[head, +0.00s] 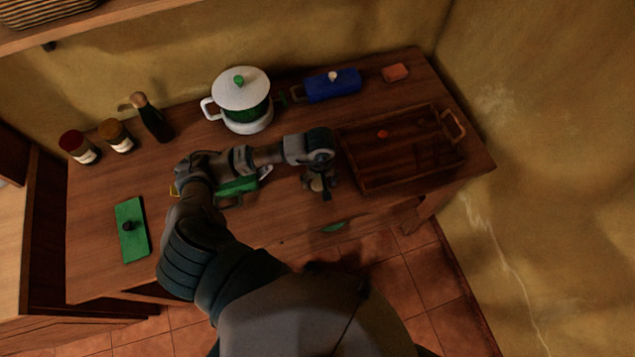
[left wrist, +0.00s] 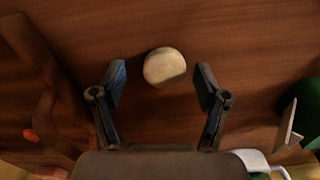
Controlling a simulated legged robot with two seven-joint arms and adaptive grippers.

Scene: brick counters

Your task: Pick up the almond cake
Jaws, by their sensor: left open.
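A round, pale beige cake (left wrist: 165,66), which looks like the almond cake, lies on the wooden counter in the left wrist view. My left gripper (left wrist: 161,84) is open, with one finger on each side of the cake and a gap to both. The cake sits between and slightly beyond the fingertips. In the head view my left gripper (head: 319,184) points down at the counter just left of the wooden tray, and it mostly hides the cake there. My right gripper is not in view.
A white-lidded pot (head: 241,84), a blue lidded dish (head: 333,86) and an orange block (head: 395,72) stand behind. A green board (head: 131,230), two jars and a dark bottle (head: 154,119) are at left.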

